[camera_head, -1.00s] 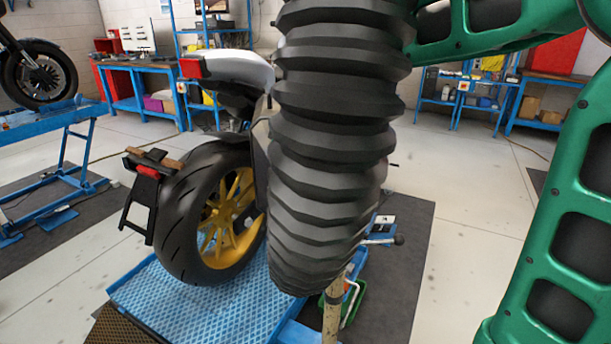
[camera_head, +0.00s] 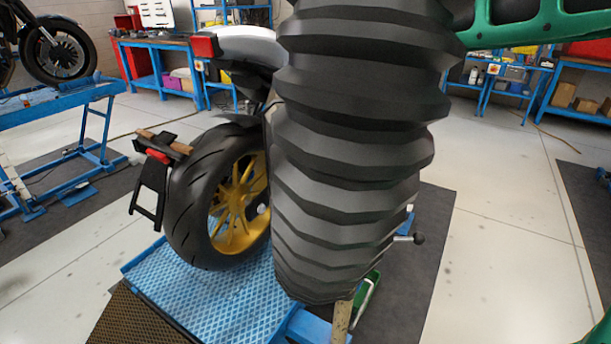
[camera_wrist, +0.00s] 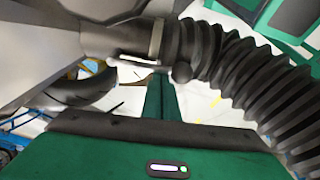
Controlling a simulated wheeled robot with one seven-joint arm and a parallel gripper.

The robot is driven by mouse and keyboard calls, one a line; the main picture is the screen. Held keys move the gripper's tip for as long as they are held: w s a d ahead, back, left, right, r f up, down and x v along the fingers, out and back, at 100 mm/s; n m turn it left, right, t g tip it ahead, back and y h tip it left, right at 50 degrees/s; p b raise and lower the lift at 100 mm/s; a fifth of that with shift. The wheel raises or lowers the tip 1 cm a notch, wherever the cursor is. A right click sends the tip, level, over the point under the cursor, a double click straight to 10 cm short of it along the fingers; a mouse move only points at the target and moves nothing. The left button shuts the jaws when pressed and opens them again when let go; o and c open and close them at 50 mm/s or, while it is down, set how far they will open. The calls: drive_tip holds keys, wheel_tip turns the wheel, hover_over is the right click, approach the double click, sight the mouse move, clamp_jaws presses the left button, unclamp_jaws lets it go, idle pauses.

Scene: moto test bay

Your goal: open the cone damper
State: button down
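In the wrist view a grey cone-shaped hood (camera_wrist: 45,40) fills the upper left. A dark collar (camera_wrist: 112,40) with a pale metal band joins it to a black ribbed hose (camera_wrist: 245,75). A black ball knob (camera_wrist: 181,73) shows below the band, by a pale bar. My gripper (camera_wrist: 160,90) reaches up from below, its green tip close beneath the bar and knob. I cannot tell whether it touches them or how its fingers are set. The head view shows the hose (camera_head: 355,130) large; it hides my gripper and the hood. A black-knobbed lever (camera_head: 418,238) sticks out right of the hose.
A motorbike's rear wheel (camera_head: 220,200) stands on a blue lift plate (camera_head: 205,300), close left of the hose. A wooden post (camera_head: 340,322) is below the hose. Another blue lift (camera_head: 60,110) is at left. Open floor (camera_head: 500,220) lies to the right.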

drive_tip(key=shift+w+d, duration=0.1)
drive_tip(key=shift+d, duration=0.05)
drive_tip(key=a, duration=0.4)
drive_tip(key=v, duration=0.9)
drive_tip(key=shift+s+r, duration=0.2)
drive_tip(key=shift+r, duration=0.2)
